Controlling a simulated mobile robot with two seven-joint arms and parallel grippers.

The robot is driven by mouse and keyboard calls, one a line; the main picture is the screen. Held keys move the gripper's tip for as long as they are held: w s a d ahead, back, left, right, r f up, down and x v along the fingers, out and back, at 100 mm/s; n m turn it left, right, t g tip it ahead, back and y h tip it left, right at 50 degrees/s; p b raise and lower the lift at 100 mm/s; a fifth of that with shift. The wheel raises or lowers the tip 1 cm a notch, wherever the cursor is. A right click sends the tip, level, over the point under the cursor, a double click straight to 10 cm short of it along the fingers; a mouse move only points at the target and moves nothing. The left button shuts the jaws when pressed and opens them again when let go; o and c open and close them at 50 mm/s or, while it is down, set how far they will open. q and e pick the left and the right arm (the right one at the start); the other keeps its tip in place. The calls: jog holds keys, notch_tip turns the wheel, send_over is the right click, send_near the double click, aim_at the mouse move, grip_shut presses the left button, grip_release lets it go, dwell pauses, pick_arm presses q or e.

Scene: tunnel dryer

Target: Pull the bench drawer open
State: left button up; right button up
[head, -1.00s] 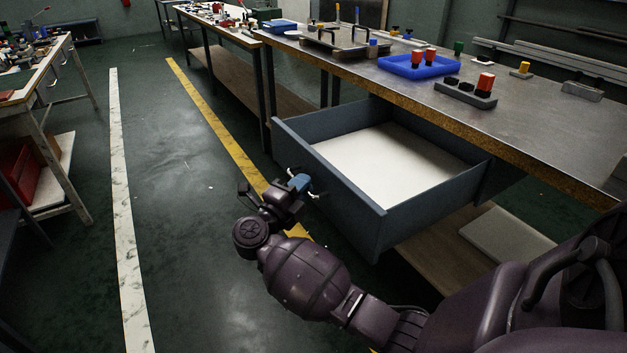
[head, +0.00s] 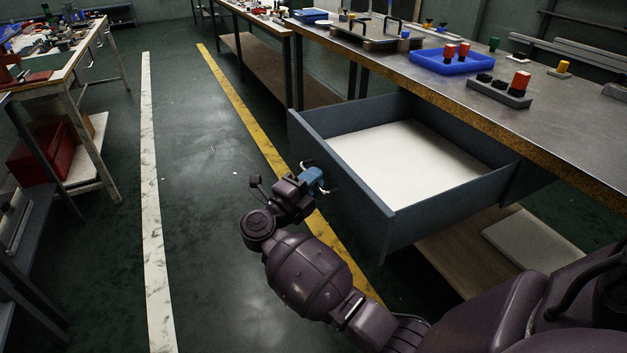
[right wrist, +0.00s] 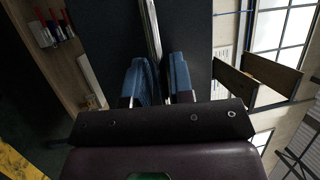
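The bench drawer (head: 372,212) is a blue-grey box with a pale bottom, standing well out from under the metal-topped bench (head: 480,112). It is empty. Its thin bright handle (head: 306,163) is on the front panel; the ends show on either side of my fingers. My right gripper (head: 313,180) is at the front panel, its blue fingers shut around the handle. In the right wrist view the silver bar of the handle (right wrist: 151,28) runs down between the blue fingers (right wrist: 161,82). The dark drawer front fills the space behind them. My left gripper is not in view.
A blue tray (head: 450,65) and a grey block with an orange-red piece (head: 499,93) are on the bench top. A wooden lower shelf (head: 460,250) lies under the drawer. A worktable with a red bin (head: 40,155) stands left. The floor between the white and yellow lines is clear.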

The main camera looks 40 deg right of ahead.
pick_arm(q)
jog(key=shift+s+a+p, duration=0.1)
jog(key=shift+p, duration=0.35)
pick_arm(e)
jog(key=v, duration=1)
jog(key=shift+a, duration=0.4)
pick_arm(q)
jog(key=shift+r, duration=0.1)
pick_arm(e)
jog(key=shift+s, duration=0.1)
